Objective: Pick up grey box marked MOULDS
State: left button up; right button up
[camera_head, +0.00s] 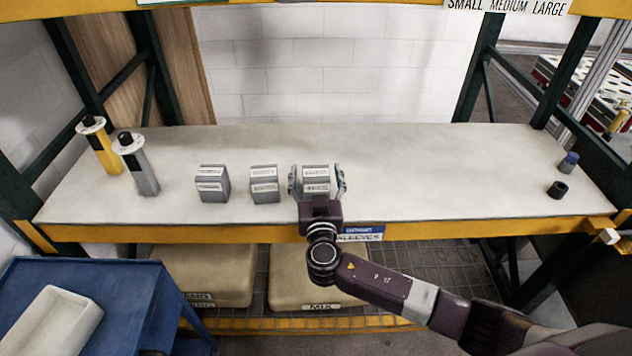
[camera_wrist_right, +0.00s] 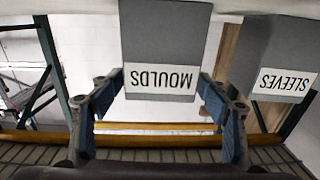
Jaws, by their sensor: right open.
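The grey box marked MOULDS (camera_wrist_right: 165,40) shows in the right wrist view, with its label upside down. In the head view it is the rightmost of three grey boxes (camera_head: 316,173) on the shelf. My right gripper (camera_head: 317,184) is open at its near side, with one finger on either side of it. In the right wrist view the fingers (camera_wrist_right: 158,100) stand apart around the box's label end. I cannot tell whether they touch it. The box's lower front is hidden behind my gripper in the head view. My left gripper is not in view.
A grey box marked SLEEVES (camera_wrist_right: 280,55) stands close beside, left in the head view (camera_head: 264,184). Another grey box (camera_head: 213,184) is further left. Yellow (camera_head: 100,147) and grey (camera_head: 139,168) holders stand at far left.

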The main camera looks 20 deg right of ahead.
jog(key=shift+c, duration=0.5)
jog(key=c, duration=1.3)
jog(key=shift+c, duration=0.6)
jog(key=shift+r, duration=0.1)
